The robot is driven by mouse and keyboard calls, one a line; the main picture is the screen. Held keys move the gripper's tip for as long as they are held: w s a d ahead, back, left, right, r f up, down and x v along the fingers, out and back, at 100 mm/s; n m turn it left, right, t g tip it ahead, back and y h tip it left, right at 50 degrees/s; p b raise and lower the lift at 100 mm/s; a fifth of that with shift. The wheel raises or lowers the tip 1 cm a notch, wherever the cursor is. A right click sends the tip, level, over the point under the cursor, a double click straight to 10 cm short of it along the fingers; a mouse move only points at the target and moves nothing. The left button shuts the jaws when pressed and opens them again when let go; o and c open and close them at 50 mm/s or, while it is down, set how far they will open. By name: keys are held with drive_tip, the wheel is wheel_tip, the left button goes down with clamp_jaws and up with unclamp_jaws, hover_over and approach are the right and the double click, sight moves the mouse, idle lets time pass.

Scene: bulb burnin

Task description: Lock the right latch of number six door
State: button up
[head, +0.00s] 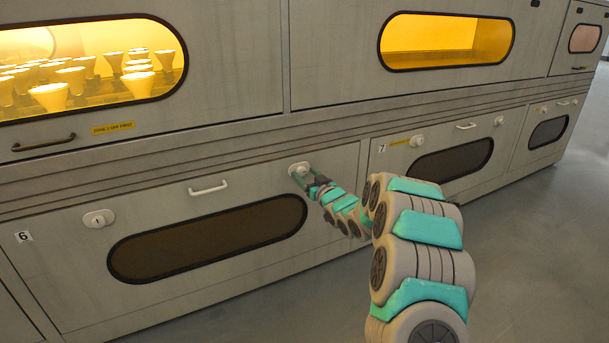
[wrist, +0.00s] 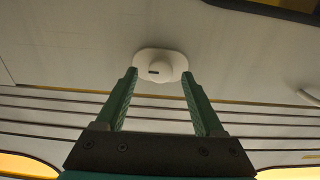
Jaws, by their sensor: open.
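The number six door (head: 75,265) is the lower grey panel with the "6" label (head: 24,237) at its left. Its right latch (head: 299,169) is a pale knob on an oval plate at the door's upper right. My gripper (head: 307,180) is at this latch, open. In the wrist view the latch (wrist: 160,65) lies just beyond and between the two green fingertips (wrist: 159,76), with a small dark slot on its face. I cannot tell whether the fingers touch it. The left latch (head: 98,219) has a short upright mark.
Door six has a white handle (head: 208,188) between its latches and a dark oval window (head: 210,238) below. Door seven (head: 385,195) is to the right. Lit ovens with a yellow window (head: 445,40) and bulbs (head: 50,95) are above. Grey floor (head: 520,235) is open at right.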

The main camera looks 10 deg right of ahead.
drive_tip(key=shift+w+a, duration=0.15)
drive_tip(key=shift+w, duration=0.35)
clamp_jaws()
idle(0.3)
idle(0.8)
